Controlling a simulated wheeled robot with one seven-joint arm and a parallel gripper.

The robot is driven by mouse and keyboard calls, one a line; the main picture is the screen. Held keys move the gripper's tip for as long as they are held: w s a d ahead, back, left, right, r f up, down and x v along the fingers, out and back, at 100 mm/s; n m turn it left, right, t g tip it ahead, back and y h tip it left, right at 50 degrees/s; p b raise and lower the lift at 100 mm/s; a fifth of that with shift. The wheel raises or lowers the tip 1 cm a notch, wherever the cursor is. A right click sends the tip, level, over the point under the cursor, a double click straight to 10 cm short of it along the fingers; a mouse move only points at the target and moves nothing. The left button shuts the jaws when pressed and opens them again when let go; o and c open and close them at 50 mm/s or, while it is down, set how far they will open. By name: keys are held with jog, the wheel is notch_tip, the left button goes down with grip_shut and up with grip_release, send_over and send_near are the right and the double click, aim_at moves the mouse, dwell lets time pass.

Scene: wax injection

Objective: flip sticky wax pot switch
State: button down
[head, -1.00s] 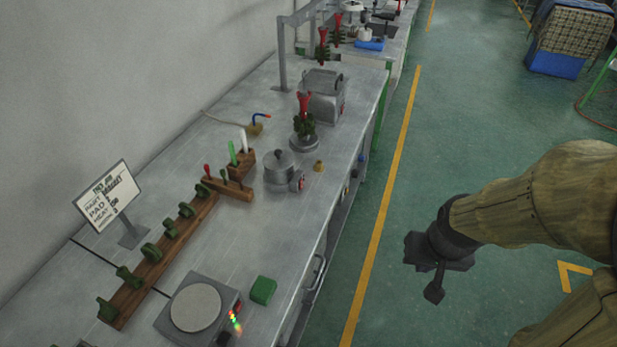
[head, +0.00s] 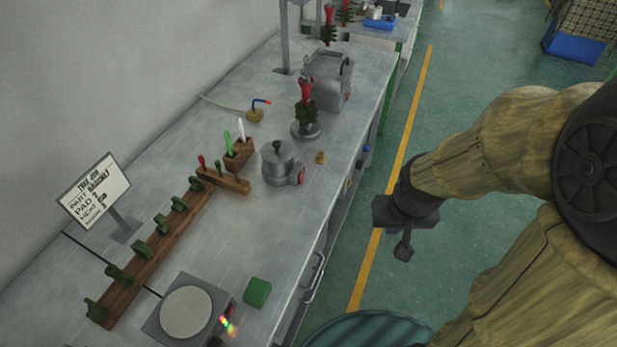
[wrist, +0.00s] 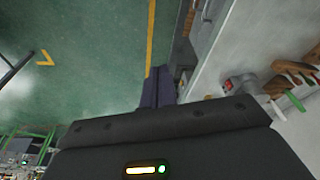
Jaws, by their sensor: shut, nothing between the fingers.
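The sticky wax pot (head: 277,163) is a small lidded metal pot on the grey bench. Its red switch (head: 301,175) is on the side facing the aisle; I cannot tell its position. My gripper (head: 404,247) is shut and empty over the aisle floor, right of the bench edge and well apart from the pot. In the wrist view the shut fingers (wrist: 158,88) point along the bench side, and the pot with its red switch (wrist: 228,85) shows at the right.
A wooden rack (head: 150,255) with green pieces lies along the bench. A round-topped scale (head: 186,312) and green block (head: 257,292) sit at the near end. A metal stand with a green tree (head: 306,128) and a larger metal box (head: 328,82) are behind the pot. The aisle is open.

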aim_at(302, 182)
jog(key=w+a+f+m+y+b, duration=0.1)
jog(key=w+a+f+y+b, duration=0.1)
jog(key=w, duration=0.5)
jog(key=w+a+f+m+y+b, duration=0.1)
jog(key=w+a+f+y+b, duration=0.1)
jog(key=w, duration=0.6)
jog(key=w+a+f+m+y+b, duration=0.2)
jog(key=w+a+f+y+b, duration=0.1)
jog(key=w+f, duration=0.3)
jog(key=shift+w+a+y, duration=0.2)
jog(key=shift+w+y, duration=0.4)
jog(key=shift+w, duration=0.6)
jog(key=x, duration=1)
jog(key=shift+w+a+f+p, duration=0.1)
jog(key=shift+w+f+p, duration=0.1)
jog(key=shift+p, duration=0.2)
jog(key=a, duration=0.1)
jog(key=w+a, duration=0.1)
jog(key=a, duration=0.1)
jog(key=shift+a+p, duration=0.1)
jog(key=shift+p, duration=0.3)
jog(key=shift+w+a, duration=0.15)
jog(key=shift+w, duration=0.05)
jog(key=shift+f, duration=0.1)
